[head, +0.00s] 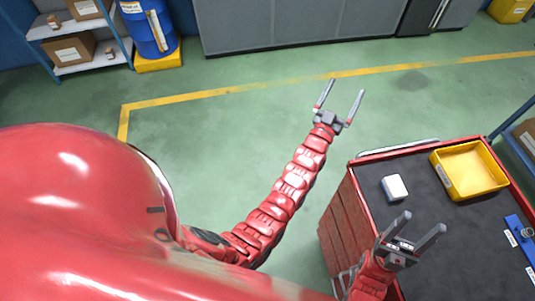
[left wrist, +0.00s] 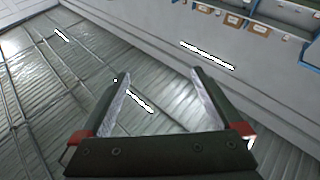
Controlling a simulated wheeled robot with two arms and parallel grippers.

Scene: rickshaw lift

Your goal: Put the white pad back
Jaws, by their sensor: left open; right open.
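The white pad (head: 395,187) lies on the dark top of the red cart (head: 362,215), near its left edge. A yellow tray (head: 435,160) stands to its right on the same top and looks empty. My right gripper (head: 423,221) is open and empty over the cart's front part, below and right of the pad in the picture. My left gripper (head: 346,87) is open and empty over the green floor, beyond and left of the cart. In the left wrist view its open fingers (left wrist: 158,75) have nothing between them.
A blue item (head: 521,238) lies at the cart's right side. A shelf with cardboard boxes (head: 70,49) and a blue barrel (head: 149,30) stand at the back left. Grey cabinets (head: 290,20) line the back. The green floor between is clear.

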